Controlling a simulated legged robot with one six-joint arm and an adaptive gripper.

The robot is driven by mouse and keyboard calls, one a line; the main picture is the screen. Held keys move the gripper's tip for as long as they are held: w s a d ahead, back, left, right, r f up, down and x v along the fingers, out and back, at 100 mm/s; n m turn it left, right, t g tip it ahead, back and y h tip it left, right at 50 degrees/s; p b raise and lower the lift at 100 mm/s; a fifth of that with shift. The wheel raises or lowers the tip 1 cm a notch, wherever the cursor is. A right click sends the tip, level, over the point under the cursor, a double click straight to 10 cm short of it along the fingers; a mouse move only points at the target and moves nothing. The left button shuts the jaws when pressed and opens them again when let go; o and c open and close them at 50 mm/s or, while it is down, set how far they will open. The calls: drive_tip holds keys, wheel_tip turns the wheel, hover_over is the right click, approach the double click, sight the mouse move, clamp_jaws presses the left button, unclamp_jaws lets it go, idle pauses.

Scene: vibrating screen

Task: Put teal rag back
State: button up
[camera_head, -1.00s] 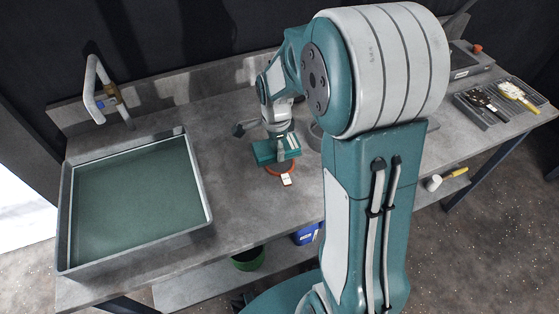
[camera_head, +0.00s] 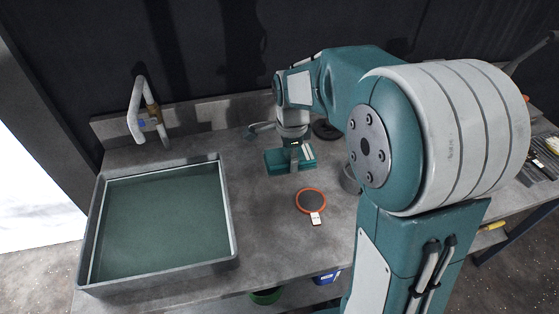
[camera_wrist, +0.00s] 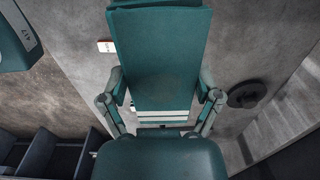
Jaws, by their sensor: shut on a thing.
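The teal rag (camera_head: 282,163) is a folded block with pale stripes at its right end. My gripper (camera_head: 294,150) is shut on it and holds it over the grey bench, behind the orange-rimmed dark disc (camera_head: 311,200) with a white tag. In the wrist view the rag (camera_wrist: 160,60) fills the upper middle, between the two fingers of my gripper (camera_wrist: 162,97). I cannot tell whether the rag's underside touches the bench.
A grey tray with a teal floor (camera_head: 230,225) and a pipe fitting (camera_head: 140,110) are at left. A dark round piece (camera_head: 326,129) lies near the back wall. Bench between tray and disc is clear. My arm hides much of the right side.

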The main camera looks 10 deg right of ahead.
drive_tip(key=w+f, duration=0.3)
drive_tip(key=w, duration=0.1)
drive_tip(key=w+f, duration=0.3)
drive_tip(key=w, duration=0.2)
drive_tip(key=w+f, duration=0.3)
drive_tip(key=w, duration=0.1)
drive_tip(key=shift+w+a, duration=0.15)
drive_tip(key=shift+w, duration=0.2)
drive_tip(key=shift+w+f, duration=0.2)
drive_tip(key=shift+f, duration=1.55)
drive_tip(key=o, duration=0.9)
drive_tip(key=shift+f, duration=0.1)
